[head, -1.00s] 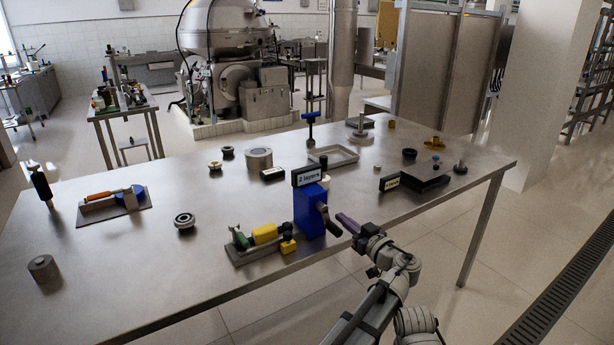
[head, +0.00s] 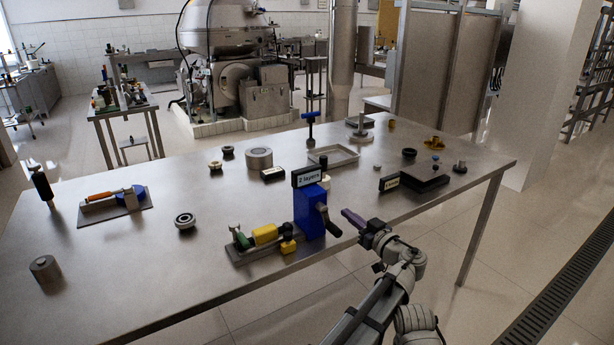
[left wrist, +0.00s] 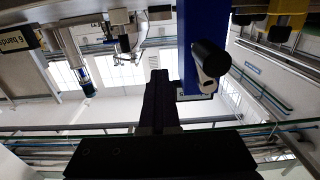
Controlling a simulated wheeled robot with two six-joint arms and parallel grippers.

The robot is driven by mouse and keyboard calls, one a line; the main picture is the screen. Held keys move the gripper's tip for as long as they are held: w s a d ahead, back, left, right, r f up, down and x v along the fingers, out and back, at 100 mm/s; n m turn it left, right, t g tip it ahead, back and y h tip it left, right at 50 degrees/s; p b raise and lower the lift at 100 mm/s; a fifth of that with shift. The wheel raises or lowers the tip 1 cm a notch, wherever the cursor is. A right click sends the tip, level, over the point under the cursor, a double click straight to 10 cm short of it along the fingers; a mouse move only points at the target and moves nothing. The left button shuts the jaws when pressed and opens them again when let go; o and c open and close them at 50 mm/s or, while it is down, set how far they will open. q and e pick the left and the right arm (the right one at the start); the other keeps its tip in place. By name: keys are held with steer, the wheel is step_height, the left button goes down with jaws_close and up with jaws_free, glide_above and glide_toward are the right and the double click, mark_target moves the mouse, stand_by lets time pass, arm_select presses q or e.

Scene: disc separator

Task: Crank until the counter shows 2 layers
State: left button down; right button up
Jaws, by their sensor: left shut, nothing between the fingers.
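The blue crank box (head: 309,208) stands near the table's front edge. Its sign (head: 307,177) on top reads "2 layers". The dark crank handle (head: 329,221) is on its right side, pointing down and to the right. My left gripper (head: 346,215) is shut and empty, just right of the handle, with a small gap between them. In the left wrist view, the shut fingers (left wrist: 158,95) point toward the blue box (left wrist: 187,40), and the black crank grip (left wrist: 209,58) is to their right. My right gripper is not in view.
A yellow and green device (head: 262,236) on a grey plate sits directly left of the box. A shallow tray (head: 334,157) is behind it. A black block with a small sign (head: 390,182) stands to the right. The table's front edge (head: 215,305) is close.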

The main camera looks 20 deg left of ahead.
arm_select(q)
steer(key=shift+w+d+r, duration=0.15)
steer(key=shift+w+d, duration=0.05)
steer(key=shift+w, duration=0.1)
stand_by(0.4)
steer(key=shift+w+d+r+p, duration=0.55)
steer(key=shift+w+d, duration=0.1)
steer(key=shift+w, duration=0.1)
steer(key=shift+w+d, duration=0.15)
